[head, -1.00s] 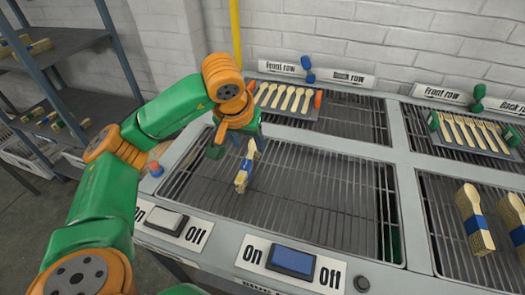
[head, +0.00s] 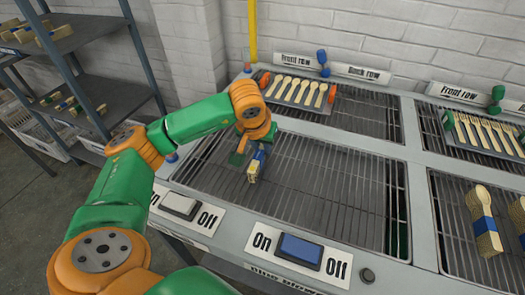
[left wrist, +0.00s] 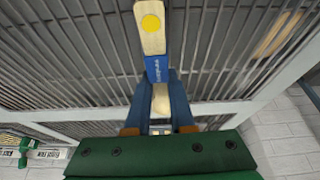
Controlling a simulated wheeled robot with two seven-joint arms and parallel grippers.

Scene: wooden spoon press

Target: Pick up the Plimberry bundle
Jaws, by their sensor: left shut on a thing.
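A bundle of pale wooden spoons with a blue band (head: 253,170) is over the front left wire rack. My left gripper (head: 258,151) is shut on it. In the left wrist view the bundle (left wrist: 152,40) runs away from the fingers, with a yellow dot on its far end. The blue fingers of the left gripper (left wrist: 161,108) stand on both sides of its near part. The print on the band is too small to read, so I cannot confirm the name Plimberry. I cannot tell whether the bundle touches the rack. My right gripper is out of view.
A tray of spoons (head: 297,93) stands at the back left, and another (head: 487,134) at the back right. Blue-banded bundles (head: 484,222) stand on the right rack. On/Off switches (head: 298,250) line the front. The middle of the front left rack (head: 320,190) is clear.

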